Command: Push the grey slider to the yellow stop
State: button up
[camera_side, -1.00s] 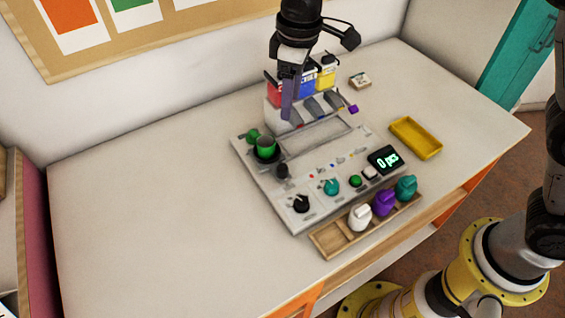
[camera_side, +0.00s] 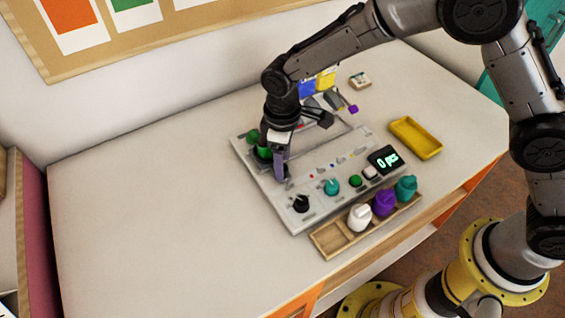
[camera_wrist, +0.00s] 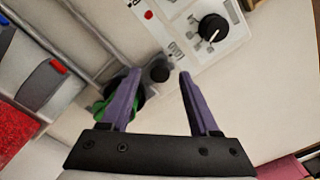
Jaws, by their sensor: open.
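My gripper (camera_side: 281,172) is low over the left part of the light-grey control board (camera_side: 300,221). In the wrist view its two purple fingers (camera_wrist: 160,73) are apart, with a small dark round knob (camera_wrist: 158,73) showing between them. This knob may be the grey slider; the side view hides it behind the fingers. A red mark (camera_wrist: 149,14) lies beyond it in the wrist view. In the side view a row of small coloured marks runs right from a red mark (camera_side: 311,176). I cannot single out the yellow stop among them.
A black dial (camera_side: 300,204) and a teal dial (camera_side: 331,187) are at the board's front.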

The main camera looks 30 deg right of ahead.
jog(key=shift+f, duration=0.8)
jog(key=shift+c, duration=0.4)
grip_shut()
dwell(0.6)
